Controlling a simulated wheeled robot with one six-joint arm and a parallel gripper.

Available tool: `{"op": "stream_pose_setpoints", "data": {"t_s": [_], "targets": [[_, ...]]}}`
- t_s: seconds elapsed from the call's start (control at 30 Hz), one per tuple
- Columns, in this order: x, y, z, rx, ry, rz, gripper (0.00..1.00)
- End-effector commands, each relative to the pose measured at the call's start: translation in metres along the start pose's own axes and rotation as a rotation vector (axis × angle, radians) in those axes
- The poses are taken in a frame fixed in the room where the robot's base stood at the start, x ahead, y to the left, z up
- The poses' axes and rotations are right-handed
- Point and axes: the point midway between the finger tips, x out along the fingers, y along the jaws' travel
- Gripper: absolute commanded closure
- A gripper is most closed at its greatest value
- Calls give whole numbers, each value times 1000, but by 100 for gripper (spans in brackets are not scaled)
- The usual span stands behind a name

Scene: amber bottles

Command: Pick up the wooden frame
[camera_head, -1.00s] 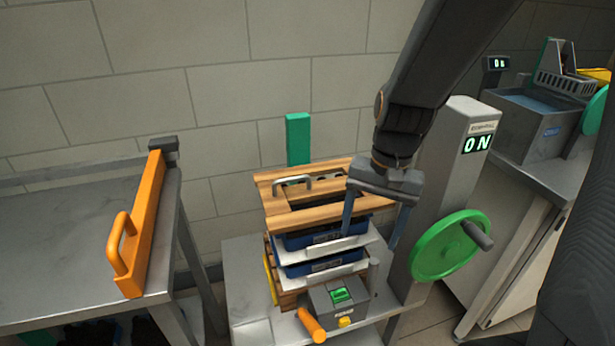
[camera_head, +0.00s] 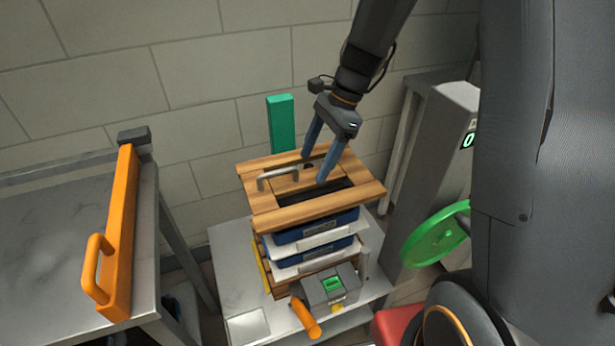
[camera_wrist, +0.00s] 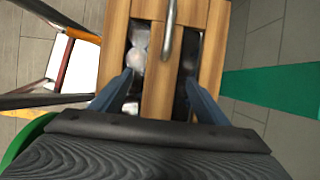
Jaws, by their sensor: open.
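The wooden frame (camera_head: 287,213) lies on top of a stack on a small metal table, with a metal handle (camera_head: 277,176) on its middle bar. In the wrist view the wooden frame (camera_wrist: 117,40) fills the upper middle, with the handle (camera_wrist: 169,32) on the central bar. My gripper (camera_head: 312,170) is open and points down over the frame. In the wrist view its two fingers (camera_wrist: 160,82) show on either side of the central bar, near the dark openings. I cannot tell whether they touch the wood.
Blue trays with white edges (camera_head: 312,242) are stacked under the frame. A box with a green button (camera_head: 331,284) and an orange handle (camera_head: 306,318) stands in front. A green post (camera_head: 282,124) rises behind. A green wheel (camera_head: 437,236) is at right, and a metal bench (camera_head: 50,235) at left.

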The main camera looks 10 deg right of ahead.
Motion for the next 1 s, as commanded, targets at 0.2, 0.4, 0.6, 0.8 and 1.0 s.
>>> {"op": "stream_pose_setpoints", "data": {"t_s": [0.2, 0.4, 0.6, 0.8, 1.0], "targets": [[28, -2, 0, 2, -1, 3, 31], [39, -3, -1, 3, 0, -1, 31], [39, -3, -2, 3, 0, -1, 35], [39, -3, -2, 3, 0, -1, 68], [38, -3, -2, 3, 0, -2, 90]]}}
